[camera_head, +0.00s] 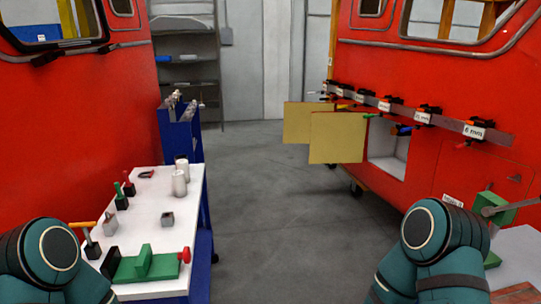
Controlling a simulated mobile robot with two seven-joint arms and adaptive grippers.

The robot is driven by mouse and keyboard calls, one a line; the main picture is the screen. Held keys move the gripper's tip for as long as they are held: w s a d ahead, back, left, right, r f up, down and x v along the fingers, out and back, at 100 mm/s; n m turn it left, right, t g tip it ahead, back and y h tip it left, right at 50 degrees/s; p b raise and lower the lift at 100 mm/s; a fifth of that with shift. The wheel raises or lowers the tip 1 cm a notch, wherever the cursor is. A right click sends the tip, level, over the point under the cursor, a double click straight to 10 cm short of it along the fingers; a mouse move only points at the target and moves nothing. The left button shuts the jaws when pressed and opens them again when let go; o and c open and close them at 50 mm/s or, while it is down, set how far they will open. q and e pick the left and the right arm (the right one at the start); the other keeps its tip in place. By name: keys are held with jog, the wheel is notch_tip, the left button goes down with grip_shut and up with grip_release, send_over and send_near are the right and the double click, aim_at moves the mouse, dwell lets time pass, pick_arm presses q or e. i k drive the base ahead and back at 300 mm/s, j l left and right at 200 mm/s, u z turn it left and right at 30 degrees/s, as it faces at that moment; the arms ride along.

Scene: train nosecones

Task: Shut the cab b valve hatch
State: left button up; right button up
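Two tan panels stand out from the right red nosecone over the aisle, a nearer one (336,138) and a farther one (305,122) partly behind it. They look like open hatch doors. Beside the nearer panel, a pale-lined opening (388,160) shows in the red side, with small yellow and blue handles at its top. I cannot read which cab this is. My teal arms rise at the bottom left and bottom right. Neither gripper shows, and both arms are well short of the panels.
A white-topped cart (160,215) with small tools and a green vise (145,264) stands at left front. Another worktop (525,250) with a green vise is at right front. A labelled clamp rail (410,110) runs along the right nosecone (440,60). The grey floor (270,210) between is clear.

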aim_at(336, 137)
jog(key=i+z, duration=0.4)
jog(key=i, duration=1)
